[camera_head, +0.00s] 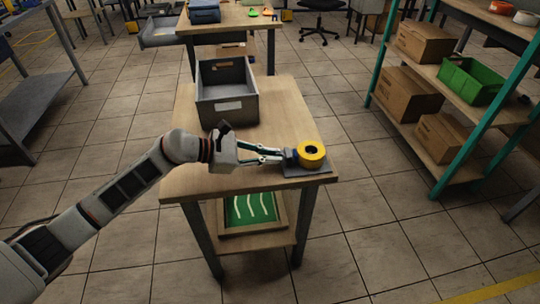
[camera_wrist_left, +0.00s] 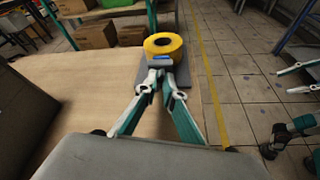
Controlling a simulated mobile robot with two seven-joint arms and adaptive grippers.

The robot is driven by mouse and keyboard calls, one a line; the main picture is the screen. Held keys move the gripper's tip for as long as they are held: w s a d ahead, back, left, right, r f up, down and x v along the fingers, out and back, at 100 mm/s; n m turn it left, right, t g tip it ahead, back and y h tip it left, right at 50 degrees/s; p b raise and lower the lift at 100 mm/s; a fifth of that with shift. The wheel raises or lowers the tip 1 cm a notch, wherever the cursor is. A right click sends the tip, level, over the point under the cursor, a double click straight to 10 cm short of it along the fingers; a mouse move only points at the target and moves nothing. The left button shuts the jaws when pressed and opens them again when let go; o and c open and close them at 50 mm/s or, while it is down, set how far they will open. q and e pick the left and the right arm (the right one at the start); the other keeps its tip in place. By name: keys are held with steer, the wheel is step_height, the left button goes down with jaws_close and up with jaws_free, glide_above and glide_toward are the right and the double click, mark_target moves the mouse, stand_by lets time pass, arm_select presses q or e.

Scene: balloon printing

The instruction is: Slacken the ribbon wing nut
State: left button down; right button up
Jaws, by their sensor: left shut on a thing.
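A yellow ribbon roll (camera_head: 311,152) with a dark core sits on a small grey base plate (camera_head: 307,171) at the table's front right corner. It also shows in the left wrist view (camera_wrist_left: 163,40). A small grey-blue block (camera_wrist_left: 160,61) stands on the near side of the roll. My left gripper (camera_head: 279,155) reaches in from the left, fingers nearly together at this block, shut on the wing nut there. The nut itself is mostly hidden by the fingertips (camera_wrist_left: 161,80). My right gripper (camera_wrist_left: 292,80) shows at the right edge of the left wrist view, fingers apart and empty.
A grey open bin (camera_head: 227,105) stands on the wooden table (camera_head: 275,100) behind my left gripper. A framed green board (camera_head: 249,208) lies on the lower shelf. Shelving with cardboard boxes (camera_head: 425,42) and a green crate (camera_head: 470,82) stands at right. Floor around the table is clear.

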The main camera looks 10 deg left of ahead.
arm_select(q)
steer(key=shift+d+r, duration=0.1)
steer(key=c, duration=2.1)
jaws_free()
steer(key=shift+d, duration=0.1)
steer(key=shift+c, duration=0.2)
steer(key=v, duration=1.2)
steer(key=shift+o, duration=0.3)
